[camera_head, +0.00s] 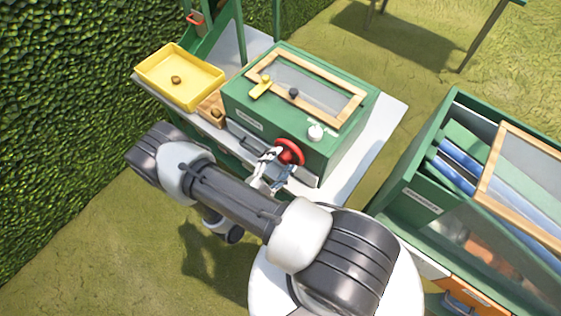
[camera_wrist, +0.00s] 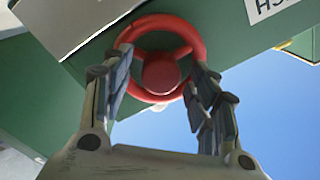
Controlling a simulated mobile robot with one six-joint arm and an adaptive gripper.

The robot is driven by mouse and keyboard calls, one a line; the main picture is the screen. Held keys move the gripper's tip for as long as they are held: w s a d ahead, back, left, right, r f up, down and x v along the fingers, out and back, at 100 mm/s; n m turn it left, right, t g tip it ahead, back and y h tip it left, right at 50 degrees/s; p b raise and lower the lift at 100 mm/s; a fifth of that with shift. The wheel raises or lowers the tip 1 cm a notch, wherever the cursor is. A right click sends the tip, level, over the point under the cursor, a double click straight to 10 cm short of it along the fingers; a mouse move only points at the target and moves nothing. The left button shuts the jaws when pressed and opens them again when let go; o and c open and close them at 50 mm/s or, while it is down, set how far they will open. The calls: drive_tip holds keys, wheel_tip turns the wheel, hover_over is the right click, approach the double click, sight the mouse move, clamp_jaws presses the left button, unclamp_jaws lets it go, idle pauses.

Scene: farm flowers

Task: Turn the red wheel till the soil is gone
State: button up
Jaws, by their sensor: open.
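The red wheel (camera_head: 290,152) is on the front of a green box (camera_head: 328,160) that stands on a pale table. In the wrist view the red wheel (camera_wrist: 161,72) shows its rim, hub and spokes. My gripper (camera_head: 272,170) is at the wheel, its fingers open. In the wrist view my gripper (camera_wrist: 160,88) has one finger at the left and one at the right of the rim, overlapping its edges; I cannot tell whether they touch it. The box top has a wood-framed clear window (camera_head: 318,92). No soil can be made out through it.
A yellow tray (camera_head: 209,97) with a small brown lump stands left of the box. A white knob (camera_head: 316,131) and a yellow piece (camera_head: 260,87) sit on the box top. Another green box with blue panels (camera_head: 458,165) stands at the right. A hedge (camera_head: 60,120) borders the left.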

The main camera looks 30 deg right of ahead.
drive_tip(key=shift+c, duration=0.4)
drive_tip(key=c, duration=1)
